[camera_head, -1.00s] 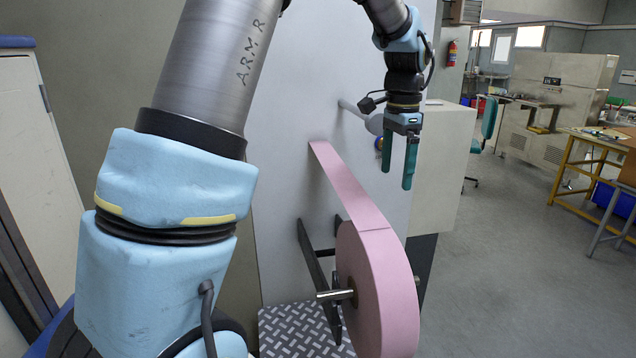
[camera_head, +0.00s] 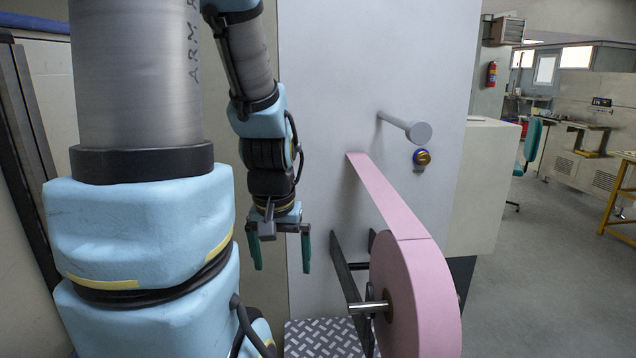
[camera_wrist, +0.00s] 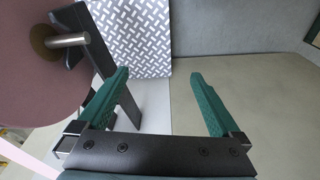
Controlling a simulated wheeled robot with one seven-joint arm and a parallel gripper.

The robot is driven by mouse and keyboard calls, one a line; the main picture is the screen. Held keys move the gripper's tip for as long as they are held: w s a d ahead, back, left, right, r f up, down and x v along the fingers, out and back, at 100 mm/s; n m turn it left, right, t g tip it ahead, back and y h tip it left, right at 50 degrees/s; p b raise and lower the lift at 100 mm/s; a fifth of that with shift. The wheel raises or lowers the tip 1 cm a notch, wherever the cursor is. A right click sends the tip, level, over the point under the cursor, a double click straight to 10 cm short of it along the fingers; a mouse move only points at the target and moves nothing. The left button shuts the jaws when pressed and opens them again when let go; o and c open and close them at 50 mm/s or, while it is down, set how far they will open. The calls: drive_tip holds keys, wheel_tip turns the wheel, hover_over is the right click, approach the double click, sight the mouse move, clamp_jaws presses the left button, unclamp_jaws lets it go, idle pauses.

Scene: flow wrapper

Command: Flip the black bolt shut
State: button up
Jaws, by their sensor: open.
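I cannot make out a black bolt for certain in either view. Black bracket bars (camera_head: 344,275) stick out from the grey machine panel beside the pink film roll (camera_head: 428,300). One dark bar also shows in the wrist view (camera_wrist: 88,42). My gripper (camera_head: 281,262) points down with its green fingers apart and nothing between them. It hangs in front of the panel, left of the bars and the roll. In the wrist view my gripper (camera_wrist: 160,80) is open, with the roll (camera_wrist: 35,75) at upper left.
A metal spindle (camera_head: 368,307) sticks out of the roll. A grey roller post (camera_head: 408,128) and a blue-ringed brass knob (camera_head: 422,158) are higher on the panel (camera_head: 335,90). A checkered plate (camera_head: 318,338) lies below. Open floor (camera_head: 535,270) is at right.

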drive_tip(key=shift+s+f+b, duration=0.3)
drive_tip(key=shift+f+b, duration=0.05)
drive_tip(key=shift+f, duration=0.5)
